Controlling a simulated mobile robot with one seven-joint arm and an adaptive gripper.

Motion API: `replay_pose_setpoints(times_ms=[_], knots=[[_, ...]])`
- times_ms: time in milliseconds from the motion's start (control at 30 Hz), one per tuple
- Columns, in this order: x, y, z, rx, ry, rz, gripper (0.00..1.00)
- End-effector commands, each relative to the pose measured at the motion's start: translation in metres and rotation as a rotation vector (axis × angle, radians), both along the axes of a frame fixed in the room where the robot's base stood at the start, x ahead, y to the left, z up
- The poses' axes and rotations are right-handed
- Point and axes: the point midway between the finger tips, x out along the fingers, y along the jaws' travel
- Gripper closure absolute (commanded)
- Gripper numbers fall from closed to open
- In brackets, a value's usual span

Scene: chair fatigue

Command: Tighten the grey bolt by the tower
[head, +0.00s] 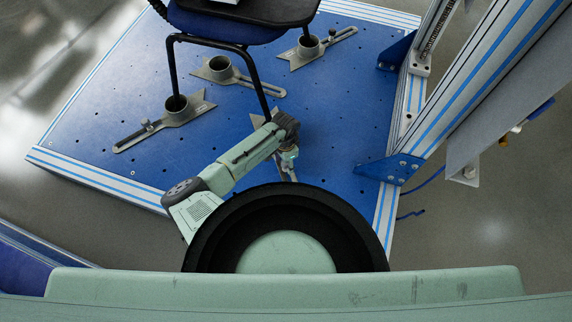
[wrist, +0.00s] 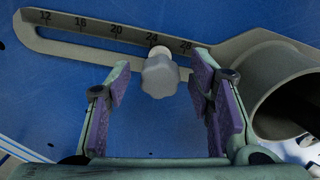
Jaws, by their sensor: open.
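The grey bolt (wrist: 160,76) has a lobed knob head and stands at the slot of a grey clamp plate (wrist: 85,27) marked with a scale, near the 24 to 28 marks. My gripper (wrist: 161,88) is open, with its purple-padded fingers on either side of the knob and a visible gap at each side. In the head view my gripper (head: 289,163) is low over the blue platform, in front of the tower (head: 438,35). My arm hides most of that clamp and the bolt there.
A grey cup (wrist: 262,68) stands right of the bolt, close to my right finger. A black-legged chair (head: 205,38) stands on the blue platform (head: 90,105). Other slotted clamps (head: 237,80) lie around its legs. The tower's blue bracket (head: 388,168) is right of my gripper.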

Motion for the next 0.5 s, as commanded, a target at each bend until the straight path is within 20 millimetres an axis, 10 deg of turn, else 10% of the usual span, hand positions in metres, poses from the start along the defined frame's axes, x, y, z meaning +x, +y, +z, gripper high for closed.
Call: replay_pose_setpoints(times_ms=[500], knots=[[-0.0005,-0.0015,0.0014,-0.003,0.001,0.329,0.52]])
